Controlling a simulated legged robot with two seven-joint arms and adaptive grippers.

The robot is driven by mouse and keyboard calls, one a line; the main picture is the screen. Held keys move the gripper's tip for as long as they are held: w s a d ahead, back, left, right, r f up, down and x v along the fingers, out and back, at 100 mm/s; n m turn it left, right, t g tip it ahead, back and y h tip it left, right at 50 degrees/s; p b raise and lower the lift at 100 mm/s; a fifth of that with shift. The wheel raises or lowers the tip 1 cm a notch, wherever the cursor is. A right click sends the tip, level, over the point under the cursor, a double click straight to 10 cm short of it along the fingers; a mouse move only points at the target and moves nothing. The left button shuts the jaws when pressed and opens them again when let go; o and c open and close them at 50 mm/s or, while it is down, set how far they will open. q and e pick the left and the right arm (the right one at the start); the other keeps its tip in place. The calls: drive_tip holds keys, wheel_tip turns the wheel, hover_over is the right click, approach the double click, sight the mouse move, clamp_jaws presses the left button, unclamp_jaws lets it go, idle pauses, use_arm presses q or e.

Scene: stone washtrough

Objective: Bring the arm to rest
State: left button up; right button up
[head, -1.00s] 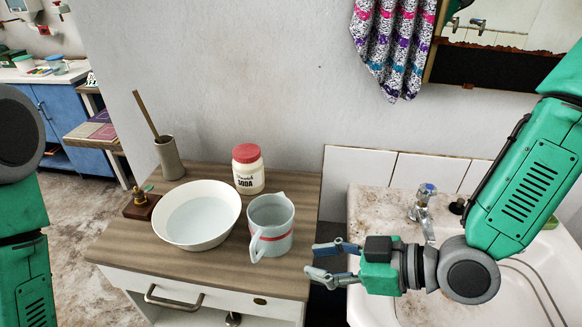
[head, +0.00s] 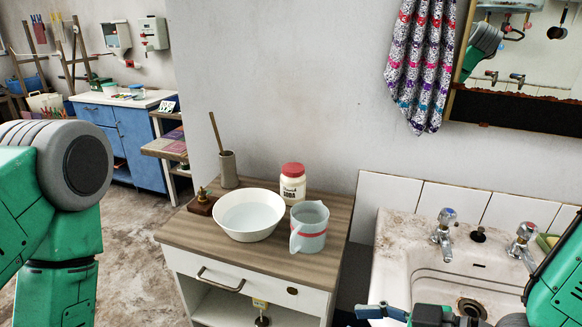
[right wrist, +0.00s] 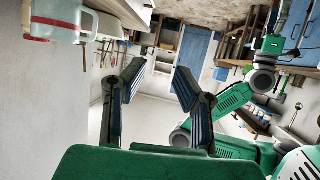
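My right gripper (head: 360,312) is at the bottom of the head view, in front of the washtrough and to the right of the cabinet, partly cut off by the picture's edge. In the right wrist view its two fingers (right wrist: 158,68) are spread apart with nothing between them. The measuring jug (head: 310,228) stands upright on the cabinet top, apart from the gripper; it also shows at the top left of the right wrist view (right wrist: 55,20). My left arm (head: 65,220) shows at the left of the head view, but its gripper is out of the picture.
The wooden cabinet top (head: 190,232) also bears a white bowl (head: 232,228) of water, a soda jar (head: 292,188), a holder (head: 228,170) with a stick and a small brass-topped item (head: 202,202). The stained washtrough (head: 392,245) with taps (head: 445,228) is at right. A towel (head: 420,70) hangs above.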

drive_tip(key=s+d+f+m+g+h, duration=0.1)
drive_tip(key=s+d+f+m+h, duration=0.15)
drive_tip(key=f, duration=0.35)
drive_tip(key=s+d+f+m+g+h+b, duration=0.1)
drive_tip(key=s+d+f+m+h, duration=0.1)
drive_tip(key=s+d+f, duration=0.3)
drive_tip(key=s+d+f+m+g+h, duration=0.1)
drive_tip(key=d+f+m+h, duration=0.15)
drive_tip(key=f, duration=0.45)
use_arm(q)
drive_tip(key=shift+w+d+f+b, duration=0.2)
drive_tip(key=shift+d+f+b, duration=0.35)
drive_tip(key=shift+f, duration=0.35)
use_arm(e)
drive_tip(key=s+d+f+m+g+h, duration=0.3)
drive_tip(key=s+d+f+m+h, duration=0.1)
drive_tip(key=s+d+f, duration=0.2)
drive_tip(key=s+d, duration=0.1)
drive_tip(key=d, duration=0.1)
drive_tip(key=shift+s+d+m, duration=0.15)
drive_tip(key=shift+d+m, duration=0.15)
drive_tip(key=shift+d, duration=0.05)
use_arm(q)
drive_tip(key=shift+a+f, duration=0.1)
drive_tip(key=shift+a, duration=0.15)
use_arm(e)
drive_tip(key=shift+a, duration=0.3)
